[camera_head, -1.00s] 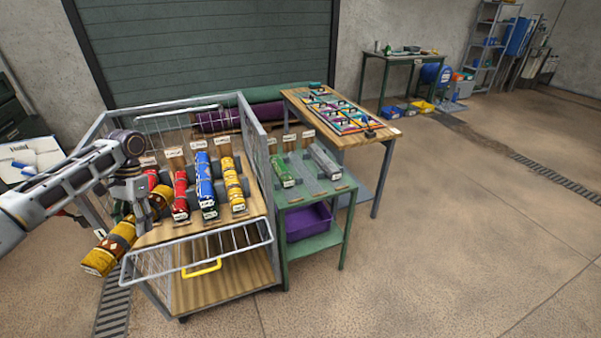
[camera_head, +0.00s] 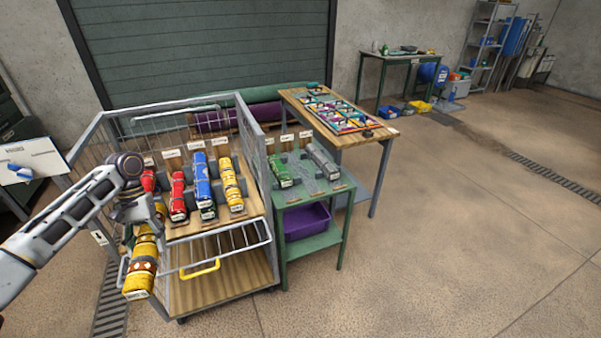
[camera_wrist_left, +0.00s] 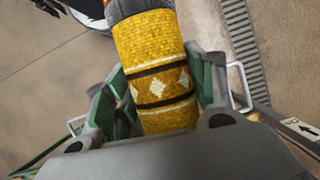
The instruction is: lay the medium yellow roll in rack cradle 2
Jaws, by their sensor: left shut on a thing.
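My left gripper (camera_head: 152,218) is shut on a yellow roll (camera_head: 141,270) with a dark patterned band. It holds the roll tilted beside the front left corner of the wire cart, clear of the sloped wooden deck. In the left wrist view the same roll (camera_wrist_left: 150,50) lies between the green-padded fingers of the gripper (camera_wrist_left: 155,92). Another yellow roll (camera_head: 232,185) lies at the right end of the deck. The green stand (camera_head: 318,196) has grey cradles with a green roll (camera_head: 279,171) and a grey roll (camera_head: 322,160). The cradle numbers are too small to read.
The wire cart has mesh sides and a lowered front gate with a yellow handle (camera_head: 200,269). Red rolls (camera_head: 178,196) and a blue roll (camera_head: 203,182) lie on its deck. A purple bin (camera_head: 306,221) sits under the stand. Floor to the right is clear.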

